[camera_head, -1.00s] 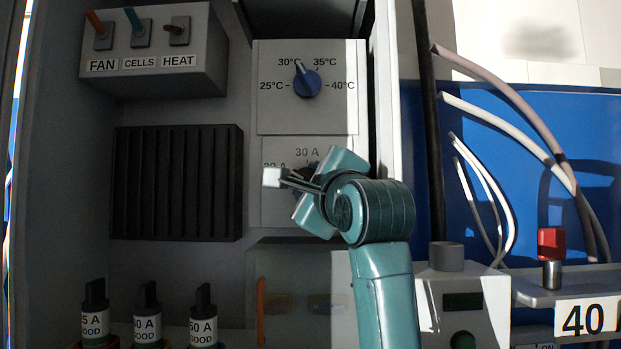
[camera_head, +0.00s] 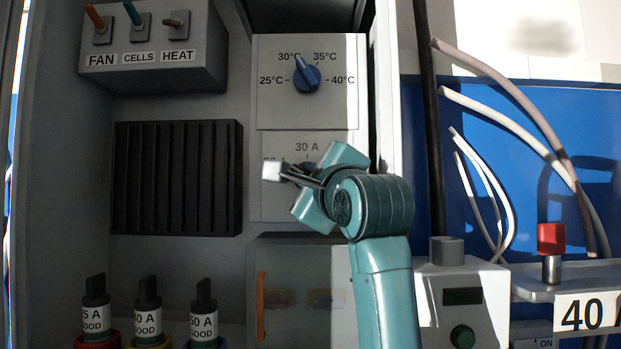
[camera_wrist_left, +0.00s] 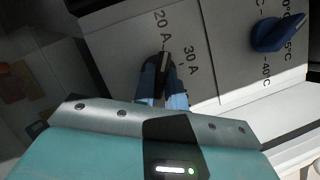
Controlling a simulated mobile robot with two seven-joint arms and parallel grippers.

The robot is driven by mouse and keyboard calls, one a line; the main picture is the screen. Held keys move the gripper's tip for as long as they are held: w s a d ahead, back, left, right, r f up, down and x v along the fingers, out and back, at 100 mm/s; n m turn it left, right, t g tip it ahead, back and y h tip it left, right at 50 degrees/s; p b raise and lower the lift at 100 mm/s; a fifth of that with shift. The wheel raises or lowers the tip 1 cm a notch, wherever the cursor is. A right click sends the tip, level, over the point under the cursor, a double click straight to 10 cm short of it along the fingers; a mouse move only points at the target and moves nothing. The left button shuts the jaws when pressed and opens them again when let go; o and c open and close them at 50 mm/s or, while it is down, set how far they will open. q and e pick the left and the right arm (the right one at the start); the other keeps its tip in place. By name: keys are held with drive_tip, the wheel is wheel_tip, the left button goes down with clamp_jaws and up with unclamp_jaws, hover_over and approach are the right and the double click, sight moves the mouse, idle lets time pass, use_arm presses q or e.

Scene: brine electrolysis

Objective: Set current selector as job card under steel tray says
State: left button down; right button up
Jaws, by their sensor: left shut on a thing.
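The current selector is a dark knob on the lower grey plate (camera_head: 268,205), under the "30 A" mark. In the head view it is mostly hidden behind my left gripper (camera_head: 304,172). In the left wrist view the knob (camera_wrist_left: 164,62) sits between the two blue fingers of my left gripper (camera_wrist_left: 163,84), which is shut on it. "20 A" and "30 A" show beyond the knob; I cannot tell exactly where it points. My right gripper is not in view.
A blue temperature knob (camera_head: 307,77) is just above. A switch box (camera_head: 165,75) marked FAN, CELLS and HEAT is at upper left, above a black finned block (camera_head: 177,178). Labelled fuses (camera_head: 148,315) stand at lower left. Cables (camera_head: 520,110) hang at right.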

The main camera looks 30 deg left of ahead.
use_arm(q)
drive_tip(key=shift+m, duration=0.4)
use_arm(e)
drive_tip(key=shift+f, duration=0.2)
use_arm(q)
drive_tip(key=m+t+h+b, duration=0.2)
drive_tip(key=m+h, duration=0.1)
drive_tip(key=m, duration=0.7)
drive_tip(key=m+t+h+b, duration=0.2)
drive_tip(key=m+h, duration=0.2)
drive_tip(key=m, duration=0.7)
drive_tip(key=a+m+t+h+b, duration=0.1)
drive_tip(key=m+t+h+b, duration=0.2)
drive_tip(key=m, duration=0.7)
drive_tip(key=shift+s+m+h, duration=0.3)
drive_tip(key=shift+h, duration=0.4)
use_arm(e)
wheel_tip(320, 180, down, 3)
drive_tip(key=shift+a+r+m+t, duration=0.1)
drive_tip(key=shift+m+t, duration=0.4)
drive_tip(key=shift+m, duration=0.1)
use_arm(q)
drive_tip(key=c, duration=1.4)
unclamp_jaws()
drive_tip(key=shift+c, duration=0.2)
